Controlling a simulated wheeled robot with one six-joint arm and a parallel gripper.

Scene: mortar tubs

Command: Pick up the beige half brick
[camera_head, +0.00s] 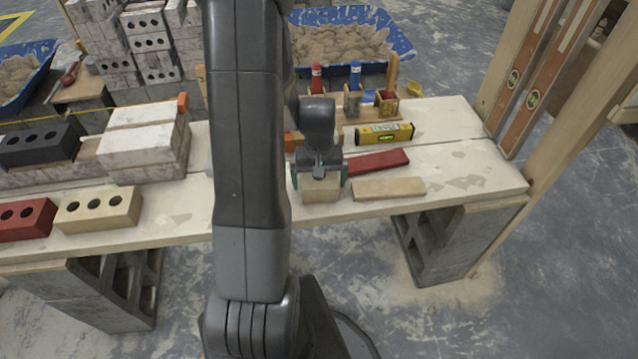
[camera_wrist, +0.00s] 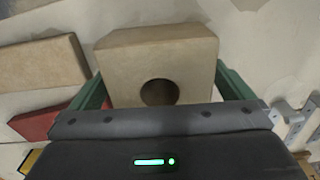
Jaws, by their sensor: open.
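The beige half brick (camera_head: 321,190) lies on the plank bench in the head view, under my gripper (camera_head: 320,180). My gripper (camera_wrist: 160,95) is open, with a green finger on each side of the half brick. The fingers reach down beside it. I cannot tell whether either finger touches it.
A flat beige tile (camera_head: 389,188) and a red tile (camera_head: 378,162) lie close to the right. A yellow spirit level (camera_head: 384,133) lies behind them. A holed beige brick (camera_head: 98,209) and a red brick (camera_head: 26,219) sit at the left. A tool rack (camera_head: 351,110) stands behind.

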